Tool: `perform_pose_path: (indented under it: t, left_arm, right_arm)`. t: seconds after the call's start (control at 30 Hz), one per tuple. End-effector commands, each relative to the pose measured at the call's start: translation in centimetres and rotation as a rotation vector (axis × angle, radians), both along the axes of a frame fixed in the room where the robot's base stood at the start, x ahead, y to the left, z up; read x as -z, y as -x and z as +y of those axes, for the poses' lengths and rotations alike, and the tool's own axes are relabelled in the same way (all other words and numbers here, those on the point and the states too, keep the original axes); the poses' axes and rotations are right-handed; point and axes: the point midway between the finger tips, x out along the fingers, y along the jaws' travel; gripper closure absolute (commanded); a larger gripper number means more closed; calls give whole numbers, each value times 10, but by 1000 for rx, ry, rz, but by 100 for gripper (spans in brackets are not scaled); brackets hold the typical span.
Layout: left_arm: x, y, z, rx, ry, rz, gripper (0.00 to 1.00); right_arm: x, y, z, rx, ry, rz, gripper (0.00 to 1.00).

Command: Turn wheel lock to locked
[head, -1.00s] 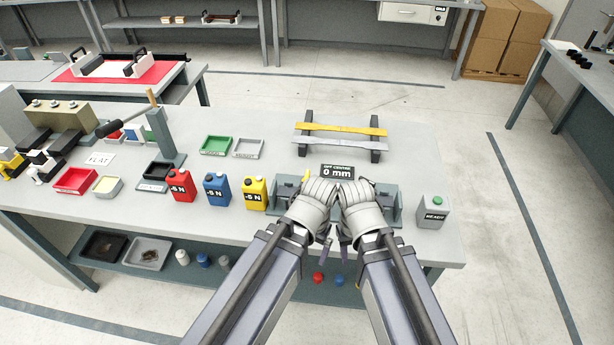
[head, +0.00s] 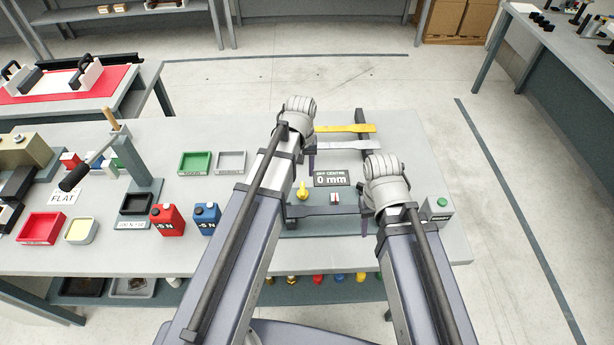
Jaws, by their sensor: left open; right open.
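No part is plainly marked as the wheel lock, and I cannot tell a locked position. A small yellow knob (head: 302,190) stands on the left of the grey fixture (head: 318,228), in front of the "OFF-CENTRE 0 mm" display (head: 331,179). A dark bar (head: 325,211) crosses the fixture below a small red and white piece (head: 335,197). My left gripper (head: 310,160) is open above the table, up and right of the knob. My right gripper (head: 364,224) is open by the fixture's right end. Each is partly hidden by its own wrist.
Yellow (head: 345,128) and grey (head: 348,145) strips lie on a rack behind. A box with a green button (head: 441,203) stands right. Green (head: 194,162) and grey (head: 231,161) trays sit back left.

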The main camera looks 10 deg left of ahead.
Motion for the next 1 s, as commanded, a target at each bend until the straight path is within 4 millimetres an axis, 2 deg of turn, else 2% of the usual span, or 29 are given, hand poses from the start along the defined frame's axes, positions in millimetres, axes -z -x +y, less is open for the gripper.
perform_pose_path:
  t: [0.27,0.47,0.8,1.0]
  left_arm:
    - [8,0,0,1,0,0,50]
    - [27,0,0,2,0,0,50]
    - [70,1,-1,2,0,0,50]
    - [79,1,0,2,0,0,50]
  right_arm:
    - [8,0,0,0,0,0,50]
    - [27,0,0,0,0,0,50]
    - [70,0,0,1,0,0,50]
    - [79,0,0,2,0,0,50]
